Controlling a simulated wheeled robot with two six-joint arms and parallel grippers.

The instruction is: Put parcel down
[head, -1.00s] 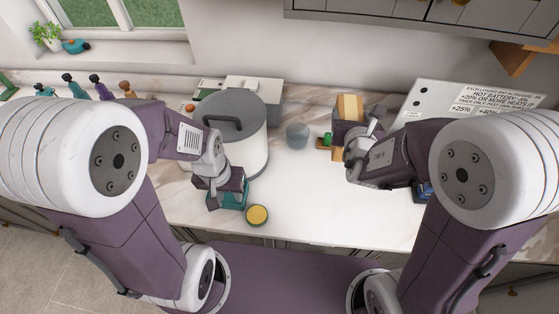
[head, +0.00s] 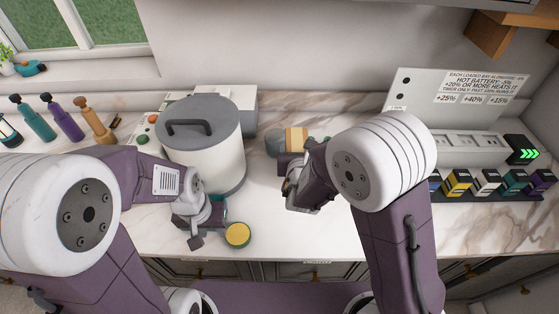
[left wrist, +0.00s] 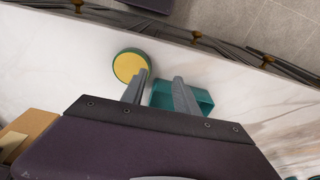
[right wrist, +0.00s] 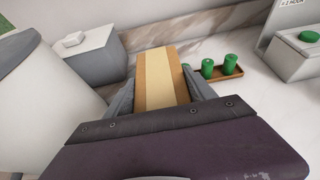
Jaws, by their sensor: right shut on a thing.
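The parcel (head: 296,139) is a tan cardboard box with a paler strip along its middle. In the right wrist view the parcel (right wrist: 161,70) stands between both fingers (right wrist: 163,100). I cannot tell whether its underside touches the counter. My left gripper (head: 205,232) is open over the counter's front edge, near a teal tray (left wrist: 200,99) and a yellow-topped round thing (left wrist: 127,66).
Green canisters (right wrist: 207,68) on a small wooden tray are right of the parcel. Bare marble counter (head: 262,215) lies in front. A loaded rack (head: 485,186) is at right.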

